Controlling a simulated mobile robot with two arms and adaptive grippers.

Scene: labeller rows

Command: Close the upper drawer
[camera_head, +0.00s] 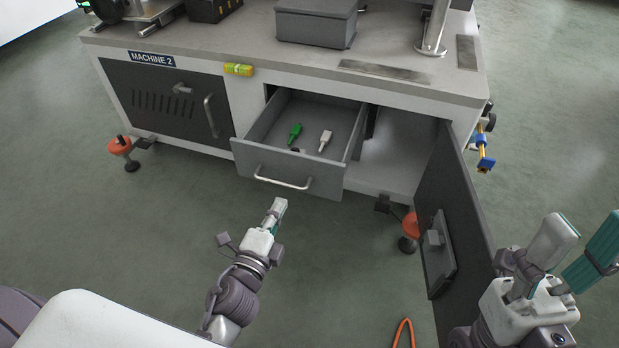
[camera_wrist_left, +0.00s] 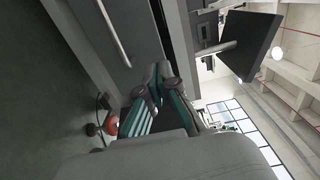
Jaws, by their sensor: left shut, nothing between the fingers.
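The upper drawer (camera_head: 300,171) of the grey machine bench stands pulled out, with its grey front towards me. A pale bar handle (camera_head: 283,184) runs across its front. A green item (camera_head: 295,132) and a white item (camera_head: 326,140) lie inside it. My left gripper (camera_head: 279,205) is shut and empty, in front of the drawer and just below its handle in the picture, apart from it. Its closed fingers also show in the left wrist view (camera_wrist_left: 160,72), beside a grey panel.
A dark cabinet door (camera_head: 455,200) stands swung open right of the drawer, with an open compartment (camera_head: 400,150) behind it. A closed door (camera_head: 165,105) is on the left. Orange feet (camera_head: 120,146) stand on the floor. The green floor before the drawer is clear.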

